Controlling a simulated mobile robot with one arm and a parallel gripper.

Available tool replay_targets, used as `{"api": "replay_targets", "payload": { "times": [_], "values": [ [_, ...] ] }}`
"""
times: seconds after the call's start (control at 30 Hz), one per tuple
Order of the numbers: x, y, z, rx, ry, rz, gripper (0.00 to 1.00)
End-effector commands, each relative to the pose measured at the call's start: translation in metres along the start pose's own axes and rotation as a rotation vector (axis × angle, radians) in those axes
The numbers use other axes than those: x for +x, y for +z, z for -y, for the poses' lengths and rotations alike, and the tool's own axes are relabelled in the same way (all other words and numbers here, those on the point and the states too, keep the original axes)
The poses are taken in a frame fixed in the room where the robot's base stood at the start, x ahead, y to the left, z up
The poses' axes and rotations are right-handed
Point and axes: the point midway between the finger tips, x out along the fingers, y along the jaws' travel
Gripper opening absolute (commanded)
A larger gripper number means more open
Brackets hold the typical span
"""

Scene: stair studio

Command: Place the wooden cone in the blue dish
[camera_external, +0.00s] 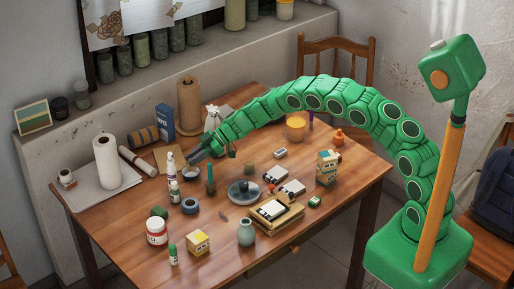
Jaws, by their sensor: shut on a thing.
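My gripper (194,157) is at the end of the green arm, low over the back left part of the table. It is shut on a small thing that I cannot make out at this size. A small bluish dish (190,173) with a pale rim stands just below the fingertips; I cannot tell whether anything touches it. It looks like the blue dish, but a blue-grey ring-shaped thing (190,205) also stands nearer the front. I cannot clearly pick out the wooden cone; it may be between the fingers.
White bottles (171,163) stand close left of the gripper, and a green cactus-like thing (211,180) stands to its right.

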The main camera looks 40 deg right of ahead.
Motion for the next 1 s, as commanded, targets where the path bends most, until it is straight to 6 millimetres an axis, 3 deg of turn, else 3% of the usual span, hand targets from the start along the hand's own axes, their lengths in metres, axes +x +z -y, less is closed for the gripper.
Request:
{"api": "replay_targets", "payload": {
  "times": [0.33, 0.7, 0.73, 0.77, 1.0],
  "values": [
    [0.018, 0.029, -0.003, 0.003, 0.0, 0.001, 0.0],
    [0.02, 0.031, -0.003, 0.002, 0.0, 0.0, 0.0],
    [0.02, 0.031, -0.003, 0.002, 0.0, 0.0, 0.27],
    [0.02, 0.031, -0.003, 0.002, 0.0, 0.0, 0.31],
    [0.02, 0.031, -0.003, 0.002, 0.0, 0.0, 0.34]
  ]
}}
